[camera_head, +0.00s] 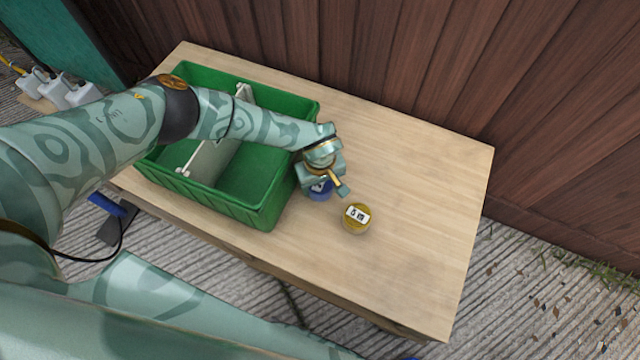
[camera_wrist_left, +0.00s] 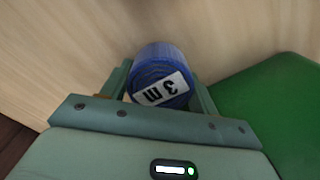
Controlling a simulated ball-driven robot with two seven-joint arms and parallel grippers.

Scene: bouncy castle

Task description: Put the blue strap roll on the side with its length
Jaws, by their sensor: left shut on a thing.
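The blue strap roll (camera_head: 321,193) is just right of the green crate, partly hidden under my left gripper (camera_head: 326,186). I cannot tell whether the roll touches the table. The green crate (camera_head: 215,199) has a pale upright divider (camera_head: 207,160) that splits it into a left and a right side. My left arm passes over the crate and hides part of both sides. The visible right-side floor is bare.
A yellow roll (camera_head: 356,219) with a white label stands on the wooden table (camera_head: 420,200), right of and nearer than the blue roll; its label is too small to read surely. The table's right part is clear. A wooden wall (camera_head: 400,60) rises behind the table.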

